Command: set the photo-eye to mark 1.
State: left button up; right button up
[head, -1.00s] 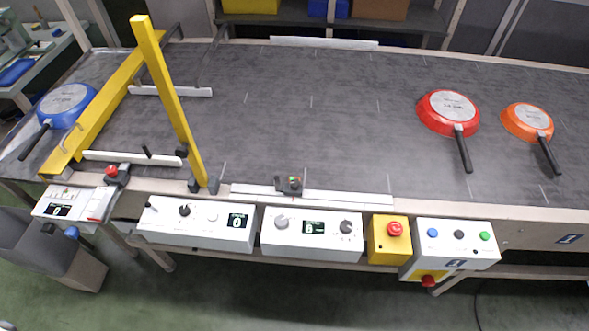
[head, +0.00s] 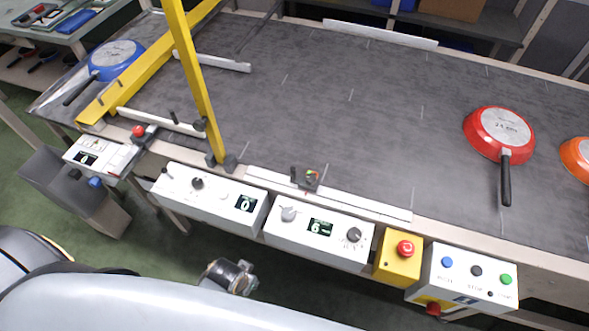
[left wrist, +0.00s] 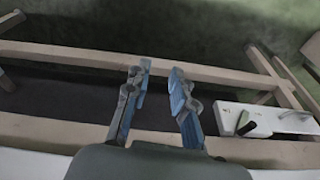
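The photo-eye (head: 310,179) looks to be the small dark block with a coloured top on the white rail (head: 375,205) along the conveyor's near edge. It sits near the middle of the rail, with a small dark knob beside it. The mark numbers are too small to read. My left gripper (left wrist: 158,95) is open and empty in the left wrist view, its two blue-lined fingers apart before the conveyor's frame. In the head view my own arm covers the lower left, and no gripper fingers can be made out. My right gripper is not in view.
Control boxes line the near edge, one with a dial and display (head: 318,233), then a yellow emergency-stop box (head: 398,262). A yellow gantry post (head: 195,85) stands left of the rail. A blue pan (head: 117,60), red pan (head: 499,133) and orange pan (head: 577,158) lie on the belt.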

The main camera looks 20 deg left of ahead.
pick_arm(q)
jog(key=w+r+t, duration=0.2)
jog(key=w+r, duration=0.2)
jog(key=r, duration=1.2)
jog(key=t+h, duration=0.3)
jog(key=t, duration=0.6)
send_near(291, 172)
jog(key=shift+g, duration=0.3)
jog(key=x, duration=1.1)
jog(key=shift+r+p, duration=0.3)
grip_shut()
